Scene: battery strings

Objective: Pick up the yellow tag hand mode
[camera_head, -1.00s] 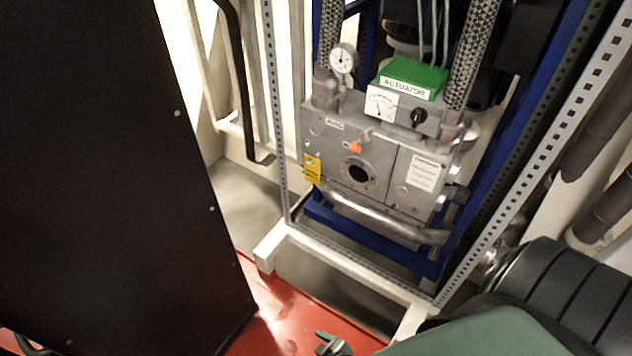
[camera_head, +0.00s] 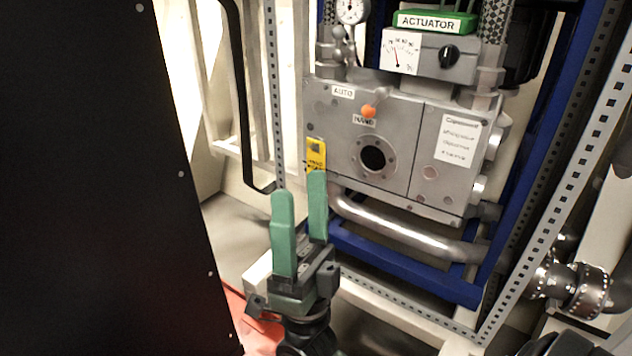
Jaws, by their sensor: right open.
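The yellow tag (camera_head: 315,152) with black print hangs at the left edge of the grey actuator housing (camera_head: 400,165). Its lower part is partly hidden behind a fingertip. My right gripper (camera_head: 299,185) has two green fingers pointing up, apart and empty. It stands in front of and just below the tag; I cannot tell whether a finger touches it. An orange-tipped lever (camera_head: 368,111) sits between the AUTO label (camera_head: 343,91) and the HAND label (camera_head: 364,121). My left gripper is not in view.
A black cabinet panel (camera_head: 85,190) fills the left side. A perforated metal upright (camera_head: 275,95) stands left of the housing, and another (camera_head: 550,235) slants at the right. A bare pipe (camera_head: 410,238) runs below the housing. A blue frame (camera_head: 430,275) lies beneath.

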